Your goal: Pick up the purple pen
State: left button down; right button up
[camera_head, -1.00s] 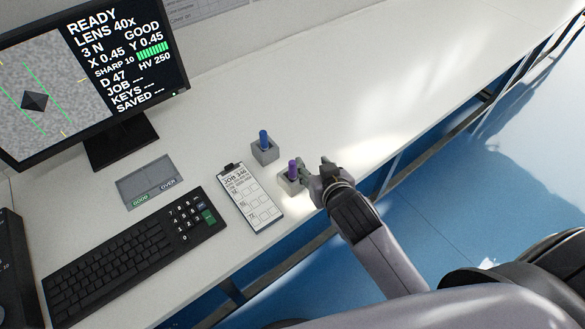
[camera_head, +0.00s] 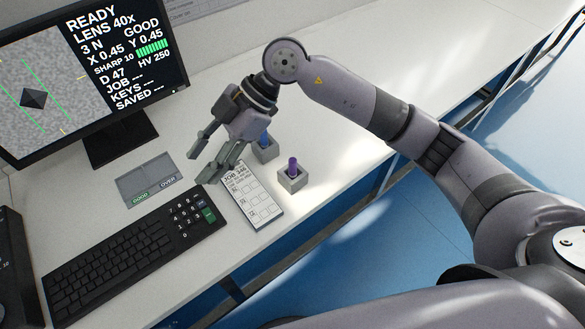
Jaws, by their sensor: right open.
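The purple pen (camera_head: 292,165) stands upright in a small grey block holder (camera_head: 293,181) near the front edge of the desk. A blue pen (camera_head: 264,138) stands in a second grey holder (camera_head: 266,154) behind it, partly hidden by my right gripper. My right gripper (camera_head: 203,160) is open and empty. It is to the left of both pens, above the desk near the top of the clipboard, with its fingers pointing down and left. It is apart from the purple pen. My left gripper is not in view.
A clipboard with a job sheet (camera_head: 256,203) lies left of the purple pen. A black keyboard (camera_head: 115,262), a grey GOOD/OVER tray (camera_head: 143,179) and a monitor (camera_head: 80,75) are farther left. The desk behind the pens (camera_head: 215,85) is clear.

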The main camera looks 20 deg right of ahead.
jog(key=w+d+f+m+t+h, duration=0.1)
jog(key=w+d+m+h, duration=0.15)
jog(key=d, duration=0.25)
jog(key=w+d+f+m+h, duration=0.1)
jog(key=w+d+h, duration=0.15)
jog(key=d, duration=0.25)
jog(key=m+t+h, duration=0.1)
jog(key=m+h, duration=0.2)
jog(key=h, duration=0.1)
send_near(293, 160)
jog(key=shift+n, duration=0.25)
jog(key=f+p, duration=0.2)
jog(key=f, duration=0.1)
jog(key=a+f+p, duration=0.1)
jog(key=f, duration=0.1)
jog(key=shift+f, duration=0.25)
jog(key=f, duration=0.1)
jog(key=f+p, duration=0.1)
jog(key=f, duration=0.1)
jog(key=f+p, duration=0.1)
jog(key=shift+d+f, duration=0.3)
jog(key=shift+d, duration=0.05)
jog(key=shift+f, duration=0.6)
jog(key=shift+c, duration=0.3)
grip_shut()
